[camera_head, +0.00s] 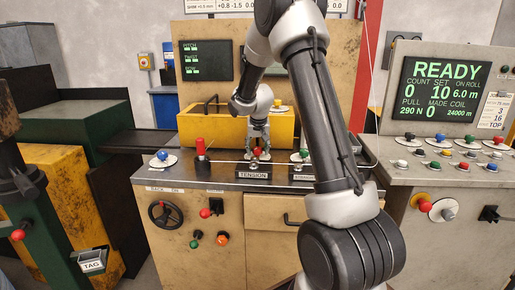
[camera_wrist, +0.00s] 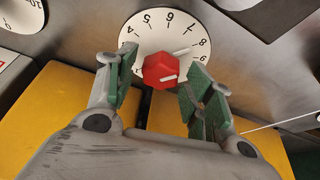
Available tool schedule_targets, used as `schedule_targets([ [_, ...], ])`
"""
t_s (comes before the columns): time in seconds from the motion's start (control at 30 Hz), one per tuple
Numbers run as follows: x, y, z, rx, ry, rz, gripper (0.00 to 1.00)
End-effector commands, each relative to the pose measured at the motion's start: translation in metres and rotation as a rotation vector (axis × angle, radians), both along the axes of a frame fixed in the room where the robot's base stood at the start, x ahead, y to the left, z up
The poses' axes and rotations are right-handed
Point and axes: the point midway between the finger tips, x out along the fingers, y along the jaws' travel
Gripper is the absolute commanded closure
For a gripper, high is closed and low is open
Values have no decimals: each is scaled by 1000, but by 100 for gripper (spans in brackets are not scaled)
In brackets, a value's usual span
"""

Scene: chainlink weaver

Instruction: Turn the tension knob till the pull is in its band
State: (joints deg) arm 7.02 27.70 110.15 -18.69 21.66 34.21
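The tension knob is a red faceted knob (camera_wrist: 161,71) with a white pointer mark, on a white numbered dial (camera_wrist: 186,24). In the head view the red knob (camera_head: 257,152) stands behind the TENSION label (camera_head: 253,175) on the bench top. My gripper (camera_wrist: 160,88) has its two green-padded fingers apart, one on each side of the knob. A small gap seems to show at the left finger; whether the right pad touches is unclear. In the head view my gripper (camera_head: 258,150) points down over the knob. The display (camera_head: 445,88) reads READY and PULL 290 N.
A yellow bin (camera_head: 200,128) stands behind the knob. A red-topped post (camera_head: 200,150) and a blue knob (camera_head: 162,155) are to the left. Another dial (camera_wrist: 22,14) shows at upper left in the wrist view. A thin wire runs along the bench.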

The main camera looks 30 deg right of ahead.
Motion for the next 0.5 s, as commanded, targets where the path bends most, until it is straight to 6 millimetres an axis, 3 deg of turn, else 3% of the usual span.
schedule_targets([
  [0.03,0,0,0,0,0,0,61],
  [0.2,0,0,0,0,0,0,89],
  [0.5,-1,-1,0,1,2,80,89],
])
